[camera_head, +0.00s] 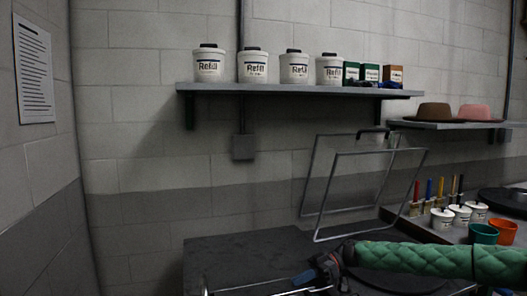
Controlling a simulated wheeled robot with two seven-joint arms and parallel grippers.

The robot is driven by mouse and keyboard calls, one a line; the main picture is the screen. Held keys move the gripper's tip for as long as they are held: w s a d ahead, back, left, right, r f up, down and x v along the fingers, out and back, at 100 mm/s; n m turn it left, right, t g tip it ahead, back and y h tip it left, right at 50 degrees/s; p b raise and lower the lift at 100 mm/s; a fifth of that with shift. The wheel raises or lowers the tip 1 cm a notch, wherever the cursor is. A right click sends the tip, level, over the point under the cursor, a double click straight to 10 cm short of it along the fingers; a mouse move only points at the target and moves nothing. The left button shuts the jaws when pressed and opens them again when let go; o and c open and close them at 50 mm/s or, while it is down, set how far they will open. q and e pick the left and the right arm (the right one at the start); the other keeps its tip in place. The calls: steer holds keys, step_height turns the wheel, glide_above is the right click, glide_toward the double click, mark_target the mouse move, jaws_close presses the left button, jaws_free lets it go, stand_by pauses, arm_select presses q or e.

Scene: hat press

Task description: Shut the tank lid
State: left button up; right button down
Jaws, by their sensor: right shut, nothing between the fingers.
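The tank lid (424,165) is a clear panel with thin grey metal edges, tilted up and open. A second grey frame edge shows just behind it, with a dark handle-like piece at the top. Below it is a dark grey flat top (225,250), which looks like the tank's body; I cannot see inside it. My right gripper (303,279) reaches in from the lower right, past the lid's lower edge, over the front of the dark top. It is shut and empty, apart from the lid. My left gripper is not in view.
A wall shelf (290,90) holds white Refill tubs and small boxes. A smaller shelf (455,125) at right holds a brown hat and a pink hat. A bench at right carries brushes, white pots, a teal cup (484,234) and an orange cup (504,232).

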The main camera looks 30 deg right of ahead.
mark_target(318, 283)
steer(key=shift+f, duration=0.1)
stand_by(0.3)
steer(key=shift+d, duration=0.4)
steer(key=v, duration=0.5)
steer(key=shift+s+d+b, duration=0.15)
steer(key=shift+d+b, duration=0.05)
steer(key=shift+b, duration=0.15)
steer(key=shift+v, duration=0.8)
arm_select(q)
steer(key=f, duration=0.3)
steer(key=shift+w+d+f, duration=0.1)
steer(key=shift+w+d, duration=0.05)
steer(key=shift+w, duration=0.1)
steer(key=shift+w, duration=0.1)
